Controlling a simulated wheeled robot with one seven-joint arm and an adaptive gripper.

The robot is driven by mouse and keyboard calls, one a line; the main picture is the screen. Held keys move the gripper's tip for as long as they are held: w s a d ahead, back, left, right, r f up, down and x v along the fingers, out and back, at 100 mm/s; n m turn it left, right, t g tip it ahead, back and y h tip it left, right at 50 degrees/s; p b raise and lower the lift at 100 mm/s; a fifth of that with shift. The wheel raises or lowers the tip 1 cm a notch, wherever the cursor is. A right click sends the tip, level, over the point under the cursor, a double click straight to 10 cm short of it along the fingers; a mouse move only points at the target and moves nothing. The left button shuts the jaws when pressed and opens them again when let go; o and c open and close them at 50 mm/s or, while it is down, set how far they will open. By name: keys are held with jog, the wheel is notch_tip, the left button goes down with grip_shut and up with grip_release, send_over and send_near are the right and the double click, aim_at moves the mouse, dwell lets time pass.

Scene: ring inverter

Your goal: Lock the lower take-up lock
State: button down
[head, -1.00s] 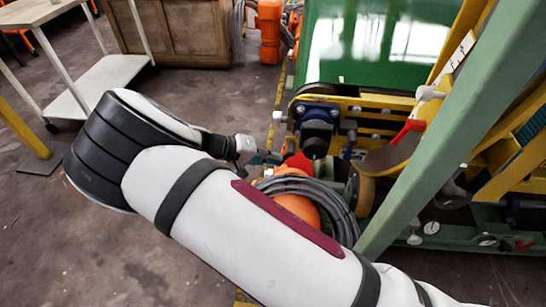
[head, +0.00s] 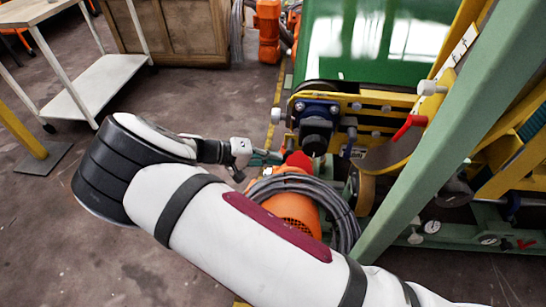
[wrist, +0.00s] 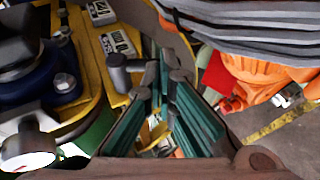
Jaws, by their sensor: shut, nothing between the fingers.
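My gripper (head: 266,157) is at the left end of the yellow frame, just below a dark blue bearing block (head: 316,110). Its teal fingers (wrist: 170,108) are shut and hold nothing. In the wrist view they lie close to a grey stub or lever (wrist: 118,72) on the yellow plate (wrist: 85,62); I cannot tell whether they touch it. Two small labels (wrist: 118,42) sit on that plate. A red handle (head: 410,126) is farther right on the frame. I cannot tell for certain which part is the lower take-up lock.
A red part (head: 299,161), an orange motor (head: 297,210) and a coiled grey cable (head: 344,212) lie just right of my gripper. A green diagonal post (head: 420,145) crosses the right side. A white cart (head: 98,84) stands at left. The floor between is clear.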

jog(key=shift+d+f+h+b, duration=0.2)
jog(key=shift+f+h+b, duration=0.15)
jog(key=shift+h, duration=0.35)
dwell(0.5)
jog(key=shift+d+f+b, duration=0.2)
jog(key=shift+b, duration=0.15)
dwell(1.4)
jog(key=shift+a, duration=0.1)
dwell(0.5)
